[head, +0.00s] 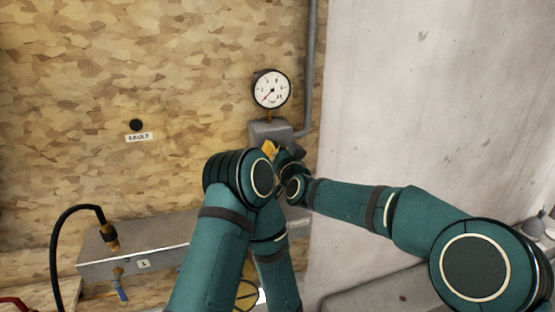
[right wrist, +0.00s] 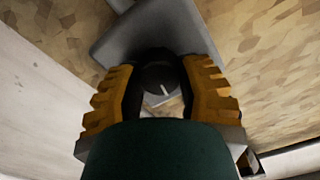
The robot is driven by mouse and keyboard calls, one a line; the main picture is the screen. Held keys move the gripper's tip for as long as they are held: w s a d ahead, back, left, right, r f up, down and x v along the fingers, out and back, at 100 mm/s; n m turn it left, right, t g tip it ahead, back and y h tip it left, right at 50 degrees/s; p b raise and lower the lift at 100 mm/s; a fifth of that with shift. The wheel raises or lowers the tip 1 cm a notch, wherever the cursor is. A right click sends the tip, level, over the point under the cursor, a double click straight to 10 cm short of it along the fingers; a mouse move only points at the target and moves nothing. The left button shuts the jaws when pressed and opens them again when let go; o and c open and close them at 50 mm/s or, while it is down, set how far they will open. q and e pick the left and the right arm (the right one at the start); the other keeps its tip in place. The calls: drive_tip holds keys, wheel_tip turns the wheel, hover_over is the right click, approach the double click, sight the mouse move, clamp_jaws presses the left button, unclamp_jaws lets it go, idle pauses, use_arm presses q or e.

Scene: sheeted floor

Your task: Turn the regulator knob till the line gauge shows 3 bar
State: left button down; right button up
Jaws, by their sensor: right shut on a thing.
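The line gauge (head: 271,89) is a round white dial with a dark rim on the board wall. Its needle points to the lower left, near the low end; the figures are too small to read. The grey regulator body (head: 268,130) sits below it. My right gripper (head: 270,149) is at the regulator, partly hidden behind an arm. In the right wrist view its yellow ridged fingers (right wrist: 160,82) are shut on the dark round regulator knob (right wrist: 157,72), one on each side. A white mark shows on the knob's face. My left gripper is out of view.
A grey pipe (head: 309,70) runs up beside the gauge. A grey manifold box (head: 160,245) with a black hose (head: 56,235) and a blue-handled valve (head: 120,286) is low on the left. A small black button (head: 136,125) sits above a label. A pale wall (head: 430,100) stands right.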

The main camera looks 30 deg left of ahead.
drive_tip(key=m+b, duration=0.3)
drive_tip(key=shift+d+f+m, duration=0.1)
drive_tip(key=shift+m, duration=0.3)
drive_tip(key=m+b, duration=0.2)
drive_tip(key=shift+m, duration=0.4)
use_arm(q)
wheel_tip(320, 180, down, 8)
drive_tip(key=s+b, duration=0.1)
drive_tip(key=b, duration=0.1)
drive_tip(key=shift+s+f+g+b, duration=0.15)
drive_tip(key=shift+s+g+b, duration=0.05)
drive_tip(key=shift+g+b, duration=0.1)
use_arm(e)
drive_tip(key=m, duration=0.4)
drive_tip(key=shift+w, duration=0.1)
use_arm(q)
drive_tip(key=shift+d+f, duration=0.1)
use_arm(e)
drive_tip(key=shift+r+m, duration=0.2)
drive_tip(key=shift+m, duration=0.1)
drive_tip(key=o, duration=0.9)
drive_tip(key=shift+c, duration=0.2)
drive_tip(key=o, duration=0.3)
drive_tip(key=shift+f, duration=0.1)
drive_tip(key=shift+o, duration=0.2)
drive_tip(key=v, duration=0.7)
drive_tip(key=shift+d, duration=0.15)
